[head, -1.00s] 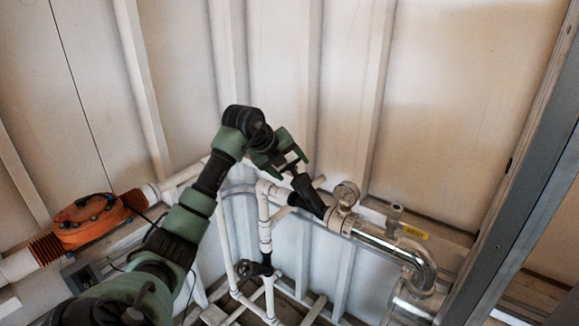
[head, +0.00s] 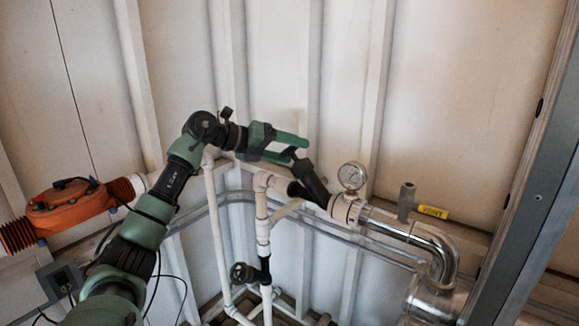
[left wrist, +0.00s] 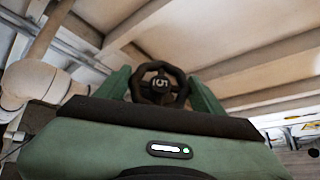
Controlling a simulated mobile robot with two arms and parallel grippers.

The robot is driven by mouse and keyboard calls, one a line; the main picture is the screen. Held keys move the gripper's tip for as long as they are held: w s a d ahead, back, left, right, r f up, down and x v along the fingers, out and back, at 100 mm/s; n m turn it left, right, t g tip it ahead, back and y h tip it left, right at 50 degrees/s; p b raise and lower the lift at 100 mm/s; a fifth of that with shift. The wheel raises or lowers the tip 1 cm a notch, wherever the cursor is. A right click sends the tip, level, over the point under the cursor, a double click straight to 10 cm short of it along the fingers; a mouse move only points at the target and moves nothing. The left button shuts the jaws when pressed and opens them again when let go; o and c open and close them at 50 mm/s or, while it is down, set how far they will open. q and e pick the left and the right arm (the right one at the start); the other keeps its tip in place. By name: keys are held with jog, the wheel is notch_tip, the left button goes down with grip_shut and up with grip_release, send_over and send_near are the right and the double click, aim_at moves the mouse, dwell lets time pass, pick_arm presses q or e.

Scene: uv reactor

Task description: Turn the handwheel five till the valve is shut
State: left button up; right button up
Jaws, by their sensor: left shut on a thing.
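Handwheel five is a small black wheel with a white 5 on its hub. In the left wrist view the wheel (left wrist: 160,84) sits between the two green fingers of my left gripper (left wrist: 162,88), and the 5 looks turned over. In the head view my left gripper (head: 288,147) reaches in from the left and is shut on the wheel (head: 290,153), which is partly hidden by the fingers. The black valve body (head: 313,184) slants down from the wheel to the pipe. Whether the valve is shut does not show. My right gripper is not in view.
A round gauge (head: 352,176) stands just right of the valve. White pipes (head: 263,225) with another black valve (head: 242,272) stand below. An orange unit (head: 68,207) is at left. The wall is close behind.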

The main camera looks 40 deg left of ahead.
pick_arm(q)
jog(key=shift+f+m+h+b, duration=0.25)
jog(key=shift+m+h+b, duration=0.35)
jog(key=shift+m+h, duration=0.3)
jog(key=shift+r+m+h, duration=0.15)
jog(key=shift+m+h, duration=0.75)
jog(key=m+h, duration=0.2)
jog(key=m, duration=0.1)
jog(key=shift+r+h, duration=0.15)
jog(key=shift+h, duration=0.15)
jog(key=shift+m+g+h, duration=0.6)
jog(key=shift+m+h, duration=0.5)
jog(key=shift+m, duration=0.3)
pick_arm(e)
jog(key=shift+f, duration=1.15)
pick_arm(q)
jog(key=shift+m, duration=0.3)
jog(key=o, duration=1.3)
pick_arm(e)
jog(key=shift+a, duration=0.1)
pick_arm(q)
jog(key=shift+s+a, duration=0.1)
jog(key=shift+a, duration=0.05)
